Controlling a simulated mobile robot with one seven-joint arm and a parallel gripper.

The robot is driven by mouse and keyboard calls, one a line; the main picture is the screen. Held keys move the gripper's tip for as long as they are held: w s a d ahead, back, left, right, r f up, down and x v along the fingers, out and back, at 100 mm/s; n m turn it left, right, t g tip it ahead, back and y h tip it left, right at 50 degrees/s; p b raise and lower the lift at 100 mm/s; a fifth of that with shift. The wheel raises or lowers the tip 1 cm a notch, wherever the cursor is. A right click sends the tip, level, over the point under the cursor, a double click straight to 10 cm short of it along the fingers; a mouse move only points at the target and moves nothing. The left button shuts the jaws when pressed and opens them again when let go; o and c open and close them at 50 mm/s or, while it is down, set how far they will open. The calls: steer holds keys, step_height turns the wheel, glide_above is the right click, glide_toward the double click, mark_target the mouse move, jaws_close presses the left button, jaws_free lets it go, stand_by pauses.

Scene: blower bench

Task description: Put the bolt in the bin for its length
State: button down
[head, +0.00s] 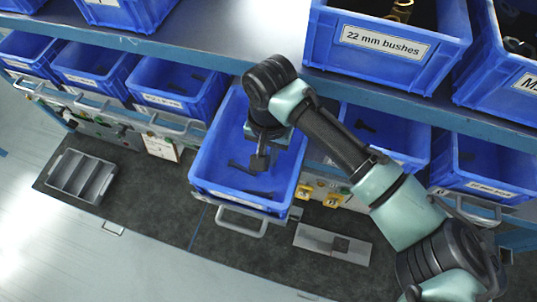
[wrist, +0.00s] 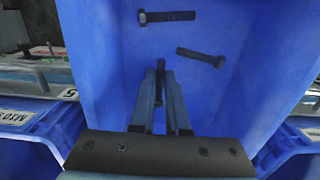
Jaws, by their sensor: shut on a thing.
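My gripper (wrist: 160,88) is shut on a dark bolt (wrist: 160,68), whose end shows between the fingertips in the wrist view. The gripper is over and partly inside a blue bin (head: 230,196) that is pulled out from the lower row. In the head view my gripper (head: 260,162) points down into this bin. Two other dark bolts lie on the bin floor: one (wrist: 166,16) at the top and one (wrist: 201,57) to the right of the fingers.
Other blue bins with labels stand left (head: 165,88) and right (head: 480,165) in the lower row. A bin labelled "22 mm bushes" (head: 388,50) stands on the shelf above. A grey divided tray (head: 80,178) lies on the dark mat at left. A metal plate (head: 332,243) lies in front.

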steer(key=shift+f, duration=0.95)
steer(key=shift+f, duration=0.1)
steer(key=c, duration=0.9)
jaws_free()
step_height(320, 180, up, 12)
steer(key=b, duration=0.3)
steer(key=shift+w, duration=0.15)
